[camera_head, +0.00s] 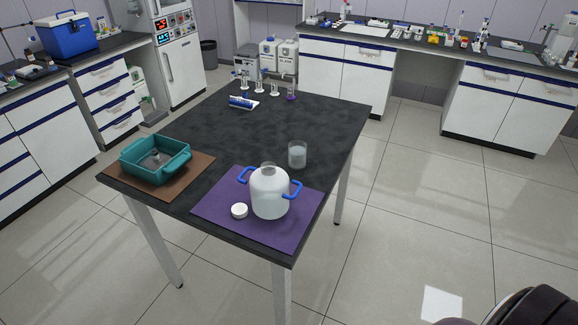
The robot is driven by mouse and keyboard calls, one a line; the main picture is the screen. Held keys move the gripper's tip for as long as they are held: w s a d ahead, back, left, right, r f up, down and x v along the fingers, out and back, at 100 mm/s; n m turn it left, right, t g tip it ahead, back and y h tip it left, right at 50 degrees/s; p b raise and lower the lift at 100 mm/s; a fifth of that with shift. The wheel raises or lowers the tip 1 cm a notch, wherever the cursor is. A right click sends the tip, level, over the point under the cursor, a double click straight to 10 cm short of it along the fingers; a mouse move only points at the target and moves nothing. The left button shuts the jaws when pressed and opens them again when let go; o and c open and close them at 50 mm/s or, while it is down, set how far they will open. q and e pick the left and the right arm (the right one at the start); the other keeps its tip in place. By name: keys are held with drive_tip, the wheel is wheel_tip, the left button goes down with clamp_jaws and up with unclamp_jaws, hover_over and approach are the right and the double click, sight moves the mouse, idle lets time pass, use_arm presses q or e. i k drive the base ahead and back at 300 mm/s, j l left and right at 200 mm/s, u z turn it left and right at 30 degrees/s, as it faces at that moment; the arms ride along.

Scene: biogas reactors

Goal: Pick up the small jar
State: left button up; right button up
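A small clear glass jar (297,155) stands upright on the black table (268,120), near its right edge. It looks open at the top, with something pale in its lower part. It stands just behind the purple mat (221,203). A larger whitish jar (270,196) with two blue side handles stands on that mat, in front of and to the left of the small jar. A white round lid (239,211) lies on the mat beside the larger jar. Neither of my grippers is in view.
A teal tub (177,172) with a grey item inside sits on a brown mat (202,176) at the table's left. The table's middle is clear. Counters line the walls.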

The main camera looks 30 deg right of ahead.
sight(297, 155)
drive_tip(key=k+l, duration=0.1)
drive_tip(key=l, duration=1.2)
